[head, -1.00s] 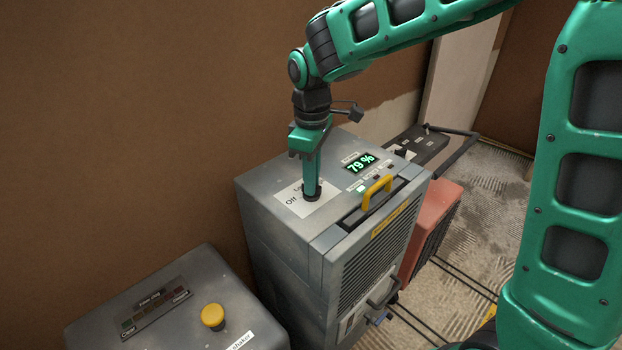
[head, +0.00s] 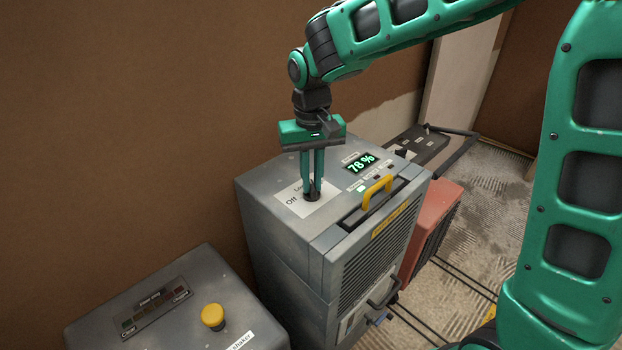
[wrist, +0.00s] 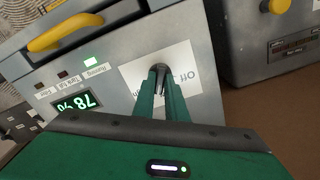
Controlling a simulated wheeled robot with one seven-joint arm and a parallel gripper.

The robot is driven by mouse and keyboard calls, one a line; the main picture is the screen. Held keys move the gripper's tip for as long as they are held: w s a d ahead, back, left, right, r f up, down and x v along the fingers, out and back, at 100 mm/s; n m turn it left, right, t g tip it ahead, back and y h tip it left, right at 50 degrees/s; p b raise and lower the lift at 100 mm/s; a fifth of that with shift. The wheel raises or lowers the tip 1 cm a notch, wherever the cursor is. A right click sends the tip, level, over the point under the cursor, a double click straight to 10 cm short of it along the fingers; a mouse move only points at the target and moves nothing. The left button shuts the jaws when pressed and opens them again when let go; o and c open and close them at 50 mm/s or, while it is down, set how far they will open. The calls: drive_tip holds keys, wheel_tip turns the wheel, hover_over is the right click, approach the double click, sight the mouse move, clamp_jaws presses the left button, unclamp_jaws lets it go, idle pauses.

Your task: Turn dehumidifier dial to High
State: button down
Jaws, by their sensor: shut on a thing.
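The grey dehumidifier (head: 270,222) stands against the brown wall. A white label plate on its top reads "Off" (head: 292,200); the other dial markings are mostly hidden by my fingers. My gripper (head: 311,188) points straight down and is shut on the dial. In the wrist view my green fingers (wrist: 162,92) close around the dial (wrist: 158,70), and its pointer direction cannot be made out. The display (head: 360,163) reads 78 %.
A yellow handle (head: 377,191) rises from the dehumidifier's top, right of the dial. A grey box with a yellow knob (head: 213,316) stands at the front left. A red unit (head: 436,212) and a dark power strip (head: 415,146) are to the right and behind.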

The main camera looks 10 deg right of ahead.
sight(312, 184)
drive_tip(key=m, duration=0.6)
drive_tip(key=shift+w+r, duration=0.15)
drive_tip(key=shift+w, duration=0.05)
idle(0.4)
drive_tip(key=c, duration=1.9)
unclamp_jaws()
drive_tip(key=shift+c, duration=0.2)
drive_tip(key=shift+o, duration=0.7)
drive_tip(key=shift+s, duration=0.1)
wheel_tip(312, 184, up, 11)
drive_tip(key=shift+f, duration=0.2)
